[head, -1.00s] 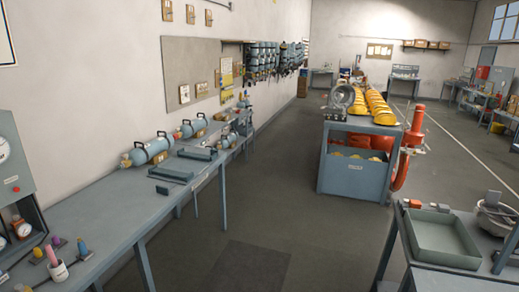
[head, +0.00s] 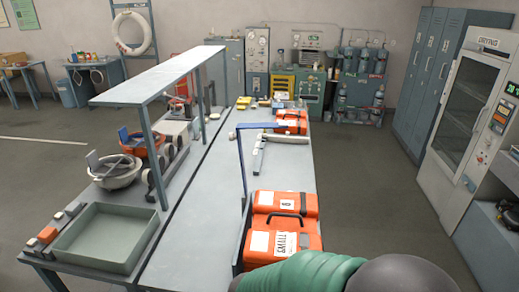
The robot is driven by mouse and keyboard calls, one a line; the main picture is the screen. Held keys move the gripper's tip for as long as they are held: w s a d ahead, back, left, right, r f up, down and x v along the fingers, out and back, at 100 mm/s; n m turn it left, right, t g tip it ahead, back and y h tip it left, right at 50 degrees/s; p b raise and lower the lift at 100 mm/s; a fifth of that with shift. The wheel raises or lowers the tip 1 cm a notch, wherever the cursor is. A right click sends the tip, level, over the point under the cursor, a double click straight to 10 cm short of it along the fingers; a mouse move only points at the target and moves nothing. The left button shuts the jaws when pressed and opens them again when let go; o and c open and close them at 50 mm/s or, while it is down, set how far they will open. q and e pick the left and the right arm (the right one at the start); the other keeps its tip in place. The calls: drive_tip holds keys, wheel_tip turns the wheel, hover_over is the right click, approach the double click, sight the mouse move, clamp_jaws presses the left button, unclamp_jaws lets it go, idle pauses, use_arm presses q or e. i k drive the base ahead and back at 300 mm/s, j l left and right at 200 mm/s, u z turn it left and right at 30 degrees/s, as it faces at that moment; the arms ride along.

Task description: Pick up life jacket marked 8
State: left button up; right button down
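An orange packed bundle (head: 300,212) with white labels lies near the front of the long grey table. A second orange section with a dark handle and a printed white label (head: 285,243) adjoins it on the near side. I cannot tell whether they are one item or two. A small mark on the upper label could be 0 or 8; it is too small to read surely. Another orange bundle (head: 291,122) lies farther along the table, its marking unreadable. Neither of my grippers is in view.
A teal ribbed shape (head: 305,274) and a dark rounded one cover the bottom edge. The grey table (head: 200,235) has a raised shelf (head: 165,75) and a green tray (head: 105,238) on the left. Open floor (head: 375,200) lies right, before a drying cabinet (head: 470,110).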

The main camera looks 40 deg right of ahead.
sight(284, 223)
drive_tip(key=i+j+z, duration=0.2)
drive_tip(key=z, duration=0.2)
drive_tip(key=i+j+z, duration=0.2)
drive_tip(key=j+z, duration=0.2)
drive_tip(key=i+j+z, duration=0.15)
drive_tip(key=j+z, duration=0.55)
drive_tip(key=z, duration=0.15)
drive_tip(key=j+z, duration=0.4)
drive_tip(key=i+j, duration=0.05)
drive_tip(key=j, duration=0.05)
